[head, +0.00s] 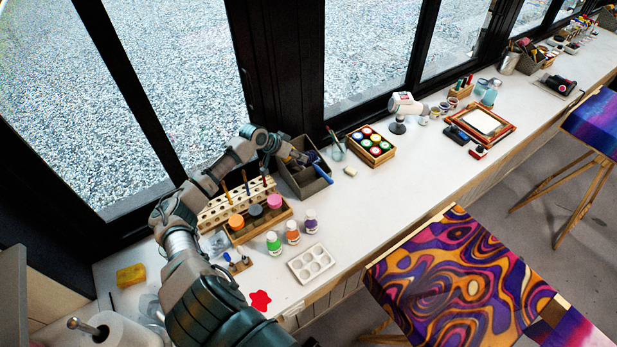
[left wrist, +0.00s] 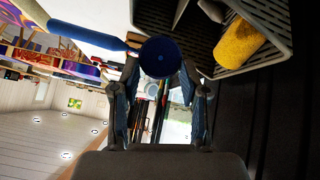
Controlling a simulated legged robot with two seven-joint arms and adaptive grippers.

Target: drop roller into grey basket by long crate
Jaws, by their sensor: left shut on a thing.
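The grey basket (head: 291,186) stands on the white counter, just right of the long wooden crate (head: 244,238) with round colored pots. My left gripper (head: 284,157) is over the basket's back left part, shut on the blue roller (head: 319,170). In the left wrist view the roller's round blue end (left wrist: 160,57) is between the fingertips (left wrist: 160,75), and a blue bar runs off to the left. That view also shows the basket's slotted wall (left wrist: 275,15) at upper right, with a yellow piece inside. I cannot tell whether the roller touches the basket. My right gripper is out of view.
A brush rack (head: 215,211) stands behind the crate, against the window. A glass jar (head: 338,151) and a wooden box of paint pots (head: 371,146) stand right of the basket. Small bottles (head: 292,232) and a white palette (head: 311,263) are in front.

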